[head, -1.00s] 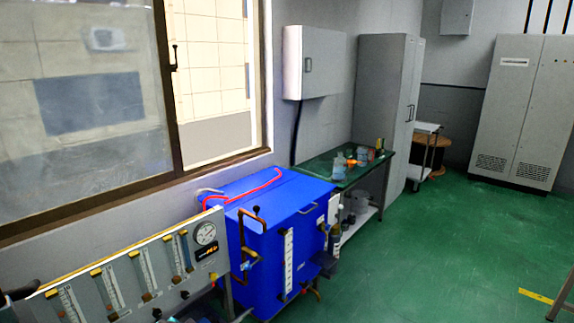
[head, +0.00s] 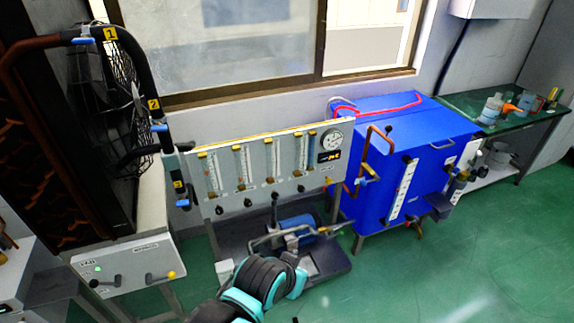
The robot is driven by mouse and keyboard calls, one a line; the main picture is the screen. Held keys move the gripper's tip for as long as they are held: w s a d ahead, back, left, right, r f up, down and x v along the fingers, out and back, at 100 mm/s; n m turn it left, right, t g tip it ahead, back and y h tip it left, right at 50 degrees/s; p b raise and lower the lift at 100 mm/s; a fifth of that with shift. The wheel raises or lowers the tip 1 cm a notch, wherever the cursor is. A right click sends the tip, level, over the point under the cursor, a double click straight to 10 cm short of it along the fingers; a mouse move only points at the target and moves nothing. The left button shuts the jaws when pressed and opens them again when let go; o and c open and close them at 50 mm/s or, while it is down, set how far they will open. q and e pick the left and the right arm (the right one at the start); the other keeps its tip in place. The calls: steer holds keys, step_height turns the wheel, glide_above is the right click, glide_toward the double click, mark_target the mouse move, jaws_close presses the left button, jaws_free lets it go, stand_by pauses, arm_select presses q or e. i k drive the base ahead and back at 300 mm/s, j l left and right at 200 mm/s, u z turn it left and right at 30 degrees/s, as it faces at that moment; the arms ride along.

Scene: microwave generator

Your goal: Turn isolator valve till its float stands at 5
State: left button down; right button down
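A grey panel (head: 258,180) stands below the window with several upright float tubes. The tubes include a left one (head: 211,175), a second (head: 242,166), a third (head: 273,157) and a right one (head: 302,152). Dark knobs sit along the panel's lower part, among them a left knob (head: 220,210) and a right knob (head: 300,188). I cannot read which is the isolator valve or where its float stands. My teal and black arm rises from the bottom, in front of the panel. Its gripper's fingers cannot be made out clearly. My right gripper is not in view.
A round gauge (head: 332,139) and a small display (head: 330,156) are at the panel's right end. A blue tank (head: 420,165) with pipes stands right of it. A fan unit (head: 105,110) and a box with levers (head: 130,270) are left. Green floor is open at lower right.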

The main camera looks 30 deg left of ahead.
mark_target(248, 203)
steer(key=u, duration=1.35)
